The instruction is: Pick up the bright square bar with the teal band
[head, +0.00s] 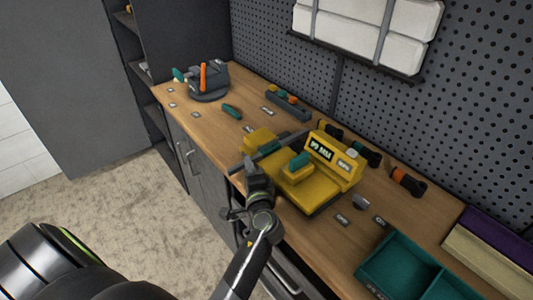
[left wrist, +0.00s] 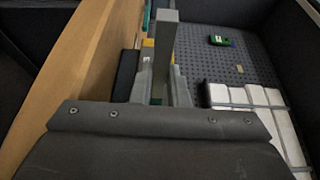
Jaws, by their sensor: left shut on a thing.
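A grey square bar (head: 282,143) lies slantwise across the left side of the yellow machine (head: 341,166) in the head view. My left gripper (head: 256,171) is at the bar, beside the machine's front left. In the left wrist view the bar (left wrist: 164,55) stands between my two fingers (left wrist: 163,85), which are shut on it. A small patch of teal (left wrist: 156,101) shows low between the fingers; the rest of the band is hidden. I cannot tell whether the bar touches the machine. My right gripper is not in view.
A teal block (head: 299,161) sits on the machine. A teal tray (head: 393,259) is at the near right. Dark pegboard (head: 430,120) rises behind.

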